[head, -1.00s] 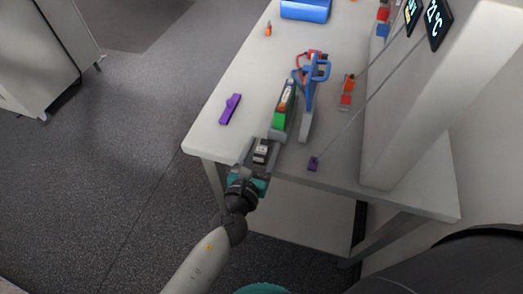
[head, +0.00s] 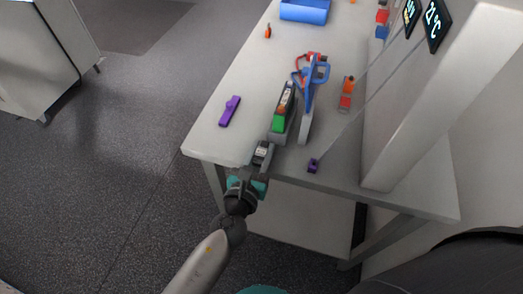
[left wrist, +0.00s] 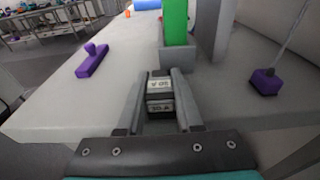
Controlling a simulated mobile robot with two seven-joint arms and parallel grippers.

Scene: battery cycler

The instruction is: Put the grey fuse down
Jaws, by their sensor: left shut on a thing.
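The grey fuse (left wrist: 160,97), a small dark grey block with white labels, sits between the fingers of my left gripper (left wrist: 160,80) in the left wrist view. My left gripper (head: 260,157) is shut on it at the near edge of the white table (head: 212,140). The fuse also shows in the head view (head: 262,149), partly hidden by the fingers. I cannot tell whether it touches the tabletop. My right gripper is not in view.
A grey holder (left wrist: 178,57) with a green block (left wrist: 175,22) stands just beyond the fuse. A purple piece (head: 230,111) lies to the left. A purple block on a cable (head: 312,166) is to the right. Blue-handled tool (head: 310,80) and blue bin (head: 305,11) are farther back.

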